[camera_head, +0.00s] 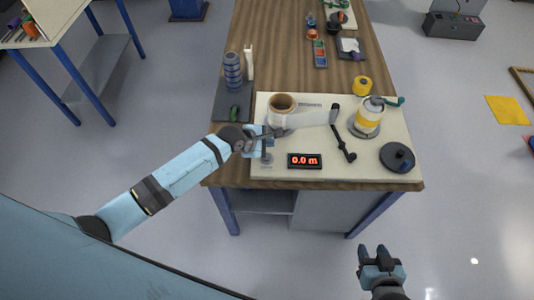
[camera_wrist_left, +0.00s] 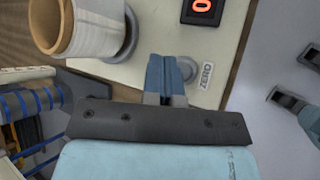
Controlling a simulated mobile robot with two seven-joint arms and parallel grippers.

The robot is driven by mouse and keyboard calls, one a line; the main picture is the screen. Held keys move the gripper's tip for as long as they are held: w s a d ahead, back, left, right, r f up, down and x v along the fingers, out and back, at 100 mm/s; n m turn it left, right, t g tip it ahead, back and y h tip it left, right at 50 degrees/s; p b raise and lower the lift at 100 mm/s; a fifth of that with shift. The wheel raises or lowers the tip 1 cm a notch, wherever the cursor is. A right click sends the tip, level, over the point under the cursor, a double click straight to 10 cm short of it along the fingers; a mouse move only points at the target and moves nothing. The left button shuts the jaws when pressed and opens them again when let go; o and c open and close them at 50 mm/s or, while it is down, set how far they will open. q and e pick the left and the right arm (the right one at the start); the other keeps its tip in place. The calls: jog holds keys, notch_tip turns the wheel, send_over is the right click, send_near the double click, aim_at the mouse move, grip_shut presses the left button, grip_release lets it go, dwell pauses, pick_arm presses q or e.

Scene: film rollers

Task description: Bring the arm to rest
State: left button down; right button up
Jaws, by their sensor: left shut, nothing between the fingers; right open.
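My left gripper (camera_head: 268,143) reaches over the left part of the cream board (camera_head: 330,172) on the table, beside a film roll (camera_head: 281,104). In the left wrist view its fingers (camera_wrist_left: 165,75) are together and empty, near a label reading ZERO (camera_wrist_left: 206,76). The roll (camera_wrist_left: 90,32) stands upright just to the left there. A display reading 0.0 m (camera_head: 304,161) lies right of the gripper. My right gripper (camera_head: 379,257) is open and empty in front of the table, over the floor.
A yellow-banded roll (camera_head: 367,121), a black crank (camera_head: 342,138) and a dark round knob (camera_head: 397,157) are on the board's right. A translucent film strip (camera_head: 308,119) runs from the left roll toward the crank.

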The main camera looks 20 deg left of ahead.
jog(key=shift+s+f, duration=0.1)
jog(key=shift+f, duration=0.2)
dwell(0.4)
pick_arm(q)
jog(key=shift+s+d+f+m, duration=0.1)
jog(key=shift+s+f+m, duration=0.1)
jog(key=shift+s+m, duration=0.15)
jog(key=s+a+m+t+y, duration=0.1)
jog(key=s+a+m, duration=0.1)
jog(key=s+m, duration=0.8)
jog(key=s+a+m+t+y, duration=0.1)
jog(key=s+a+m+t, duration=0.1)
jog(key=s+m, duration=0.9)
jog(key=s, duration=0.2)
jog(key=shift+s+a+f+t+y, duration=0.15)
jog(key=shift+s+f+t+y, duration=0.15)
jog(key=shift+s+y, duration=0.1)
pick_arm(e)
jog(key=shift+d+f+m+h, duration=0.3)
jog(key=shift+d+f, duration=0.3)
pick_arm(q)
jog(key=shift+w, duration=0.1)
pick_arm(e)
jog(key=shift+a+r, duration=0.1)
jog(key=shift+r, duration=0.05)
